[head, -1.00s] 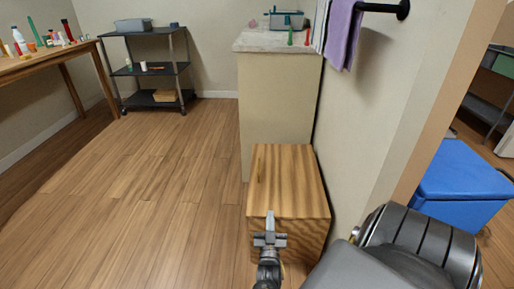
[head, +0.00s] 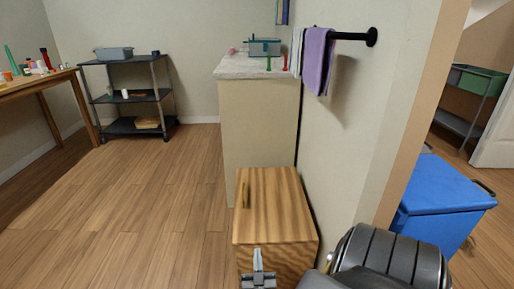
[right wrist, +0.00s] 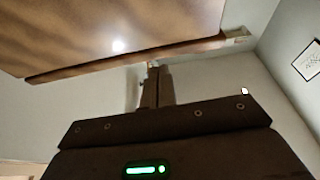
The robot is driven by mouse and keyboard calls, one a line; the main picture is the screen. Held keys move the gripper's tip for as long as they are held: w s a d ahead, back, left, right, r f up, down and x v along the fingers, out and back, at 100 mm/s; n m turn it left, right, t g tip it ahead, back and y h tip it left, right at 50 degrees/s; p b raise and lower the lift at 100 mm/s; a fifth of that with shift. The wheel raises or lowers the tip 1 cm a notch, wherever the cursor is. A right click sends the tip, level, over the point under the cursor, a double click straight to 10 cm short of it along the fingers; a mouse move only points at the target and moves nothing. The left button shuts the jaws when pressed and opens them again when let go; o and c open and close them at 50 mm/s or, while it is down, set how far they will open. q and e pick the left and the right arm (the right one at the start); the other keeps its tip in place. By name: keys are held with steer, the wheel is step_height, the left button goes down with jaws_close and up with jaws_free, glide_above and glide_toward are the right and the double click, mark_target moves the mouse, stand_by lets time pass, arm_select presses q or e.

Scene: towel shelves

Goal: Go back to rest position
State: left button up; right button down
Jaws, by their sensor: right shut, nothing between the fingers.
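My right gripper (head: 258,270) shows at the bottom of the head view, in front of the wooden box (head: 275,205). Its fingers are together with nothing between them. In the right wrist view the gripper (right wrist: 152,72) points up toward the underside of a brown wooden surface (right wrist: 110,35); I cannot tell whether it touches it. My grey right arm fills the lower right of the head view. My left gripper is not in view.
A counter (head: 258,130) stands behind the box. A purple towel (head: 317,62) hangs from a black wall rail (head: 350,36). A blue bin (head: 440,200) stands at right, beyond the wall edge. A black shelf cart (head: 128,96) and wooden table (head: 40,84) stand left. Floor at left is clear.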

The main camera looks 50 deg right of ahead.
steer(key=shift+r+v, duration=0.1)
steer(key=shift+v, duration=0.95)
steer(key=shift+r+v, duration=0.15)
steer(key=shift+v, duration=0.9)
